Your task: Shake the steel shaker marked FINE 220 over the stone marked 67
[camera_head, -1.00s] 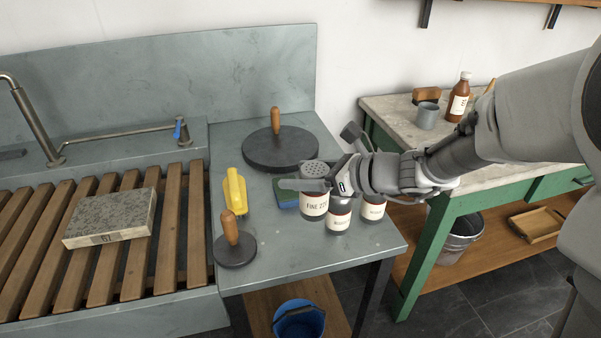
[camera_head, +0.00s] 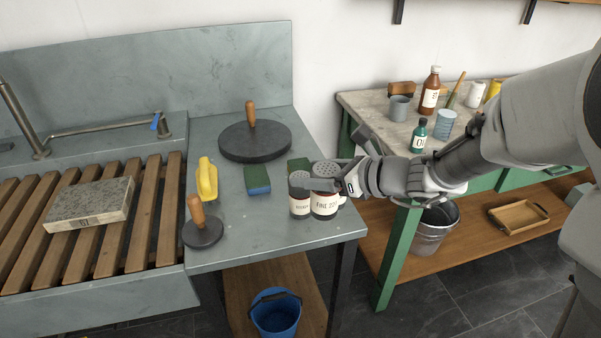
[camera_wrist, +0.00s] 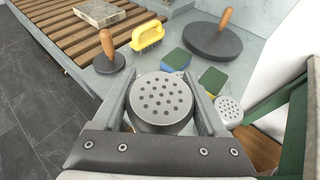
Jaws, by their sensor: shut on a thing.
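Another perforated lid (camera_wrist: 229,109) shows right of the gripper in the wrist view. The grey stone (camera_head: 92,202) lies flat on the slatted rack at the left, away from the gripper; its small front number is hard to read.
On the counter (camera_head: 250,225) are a yellow-handled brush (camera_head: 207,180), a green-and-blue sponge (camera_head: 257,181), a large dark disc (camera_head: 255,142) and a small one (camera_head: 203,234), both with upright wooden handles. The wooden rack (camera_head: 150,225) has free slats right of the stone.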

